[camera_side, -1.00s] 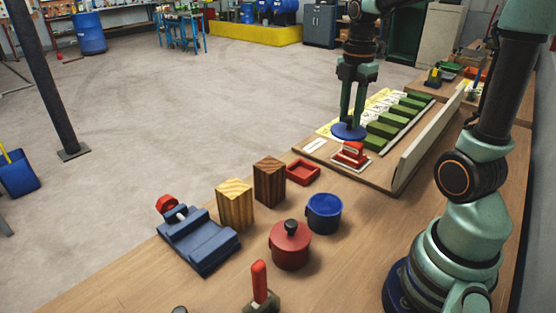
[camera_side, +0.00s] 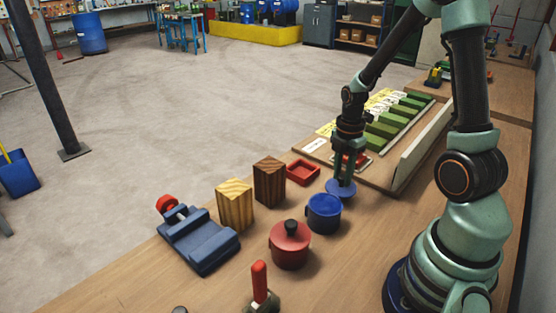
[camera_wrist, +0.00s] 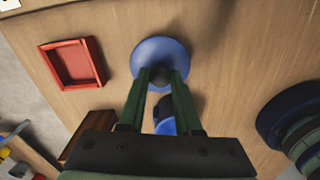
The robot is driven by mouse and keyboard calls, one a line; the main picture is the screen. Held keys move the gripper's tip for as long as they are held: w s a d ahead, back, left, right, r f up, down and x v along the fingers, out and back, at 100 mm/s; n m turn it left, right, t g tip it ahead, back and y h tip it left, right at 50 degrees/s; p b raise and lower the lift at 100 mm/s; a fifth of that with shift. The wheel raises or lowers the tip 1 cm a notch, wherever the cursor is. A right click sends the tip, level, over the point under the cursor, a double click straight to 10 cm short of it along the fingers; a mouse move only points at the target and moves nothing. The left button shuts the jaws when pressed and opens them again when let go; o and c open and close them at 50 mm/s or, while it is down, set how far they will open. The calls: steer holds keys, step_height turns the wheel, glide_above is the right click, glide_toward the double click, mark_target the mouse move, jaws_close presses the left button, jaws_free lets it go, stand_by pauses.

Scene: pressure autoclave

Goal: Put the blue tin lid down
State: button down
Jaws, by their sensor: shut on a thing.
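My gripper (camera_side: 343,176) is shut on the dark knob of the blue tin lid (camera_side: 341,190). The lid is a flat round blue disc, level and low over the table, just behind and right of the open blue tin (camera_side: 323,214). I cannot tell whether the lid touches the table. In the wrist view the lid (camera_wrist: 150,52) shows beyond my fingertips (camera_wrist: 161,80), with the knob between them. The blue tin (camera_wrist: 166,122) is partly hidden between and below my fingers there.
A red square tray (camera_side: 291,164) lies left of the lid; it also shows in the wrist view (camera_wrist: 98,62). A dark wood block (camera_side: 269,183), a pale block (camera_side: 235,205) and a red lidded pot (camera_side: 290,247) stand nearby. Behind is a board with green blocks (camera_side: 380,131).

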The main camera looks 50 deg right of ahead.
mark_target(342, 177)
steer(key=shift+f, duration=1.55)
steer(key=shift+f, duration=0.15)
steer(key=c, duration=0.6)
jaws_free()
step_height(342, 177, up, 12)
steer(key=r, duration=0.1)
steer(key=a+r+m+t, duration=0.2)
steer(key=a+r+m, duration=0.3)
steer(key=a+m, duration=0.3)
steer(key=s+a+r+m+t, duration=0.1)
steer(key=a+r+m+t, duration=0.2)
steer(key=a+r+m, duration=0.2)
steer(key=shift+s+a+m+t, duration=0.3)
steer(key=shift+a+m, duration=1.1)
